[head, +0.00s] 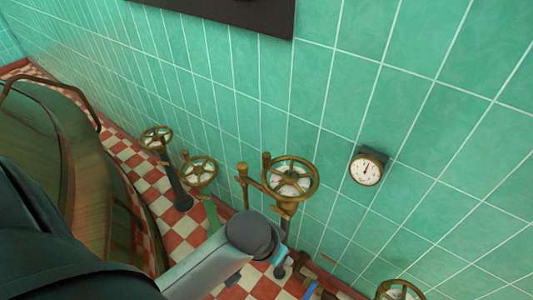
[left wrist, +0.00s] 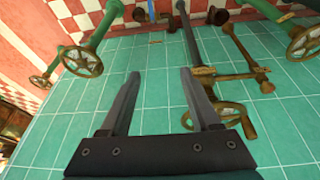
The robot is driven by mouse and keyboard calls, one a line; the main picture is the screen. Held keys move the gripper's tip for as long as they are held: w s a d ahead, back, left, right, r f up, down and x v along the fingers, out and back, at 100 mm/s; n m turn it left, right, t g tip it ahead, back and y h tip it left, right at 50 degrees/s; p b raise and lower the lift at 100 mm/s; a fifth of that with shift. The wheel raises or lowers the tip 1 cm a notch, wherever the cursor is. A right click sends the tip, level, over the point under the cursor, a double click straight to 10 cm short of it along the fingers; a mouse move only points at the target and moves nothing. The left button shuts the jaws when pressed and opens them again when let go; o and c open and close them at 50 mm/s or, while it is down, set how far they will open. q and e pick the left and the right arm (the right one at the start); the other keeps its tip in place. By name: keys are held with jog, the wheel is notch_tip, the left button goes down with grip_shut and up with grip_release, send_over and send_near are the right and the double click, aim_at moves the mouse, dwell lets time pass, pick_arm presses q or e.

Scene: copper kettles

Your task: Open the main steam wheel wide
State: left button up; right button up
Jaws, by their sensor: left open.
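The task's main steam wheel carries no label I can read. The largest brass handwheel (head: 306,163), with spokes and a pale centre, stands in front of the green tiled wall in the head view. A brass bracket with an upright rod (head: 243,188) is beside it. In the left wrist view a brass handwheel (left wrist: 240,108) is partly hidden behind my right-hand finger. My left gripper (left wrist: 160,76) is open and empty, its two dark fingers apart. In the head view my grey left arm reaches below the largest wheel, and its fingers are hidden. My right gripper is not in view.
Smaller handwheels stand to the left (head: 155,131) (head: 198,160), and another shows at the bottom edge (head: 400,283). A round gauge (head: 366,172) is on the wall. A large copper kettle (head: 100,195) fills the left. The checkered floor (head: 180,240) lies between.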

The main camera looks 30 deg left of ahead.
pick_arm(q)
jog(key=w+r, duration=0.5)
jog(key=n+y, duration=0.3)
jog(key=n, duration=0.5)
send_near(266, 156)
jog(key=shift+m, duration=0.3)
jog(key=b+x, duration=0.2)
jog(key=x, duration=1)
jog(key=shift+w, duration=0.1)
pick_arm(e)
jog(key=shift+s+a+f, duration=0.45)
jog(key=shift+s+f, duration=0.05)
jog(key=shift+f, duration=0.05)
pick_arm(q)
jog(key=shift+c, duration=0.2)
grip_shut()
